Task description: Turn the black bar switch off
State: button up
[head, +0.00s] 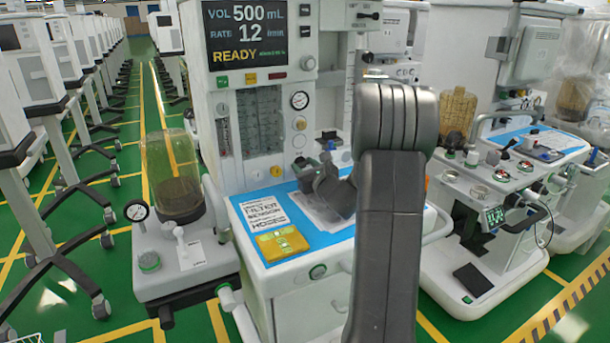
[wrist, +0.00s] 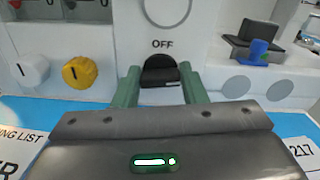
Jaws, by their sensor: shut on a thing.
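The black bar switch (wrist: 160,72) sits on the cart's white front panel in the wrist view, just below the printed word OFF. My gripper (wrist: 161,86) has its two green fingers on either side of the switch and is shut on it. In the head view my gripper (head: 304,167) reaches the panel above the blue worktop, and I cannot make out the switch there.
A yellow knob (wrist: 82,72) and a white knob (wrist: 32,69) are left of the switch. A black holder with a blue part (wrist: 252,50) is to the right. A yellow device (head: 281,243) lies on the worktop. Another cart (head: 495,180) stands to the right.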

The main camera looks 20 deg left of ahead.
jog(key=n+b, duration=0.1)
jog(key=b, duration=0.2)
jog(key=shift+f+n, duration=0.25)
jog(key=shift+n, duration=0.15)
jog(key=shift+r+n+b, duration=0.2)
jog(key=shift+n+b, duration=0.15)
jog(key=shift+n, duration=0.05)
jog(key=o, duration=1)
jog(key=v, duration=1.4)
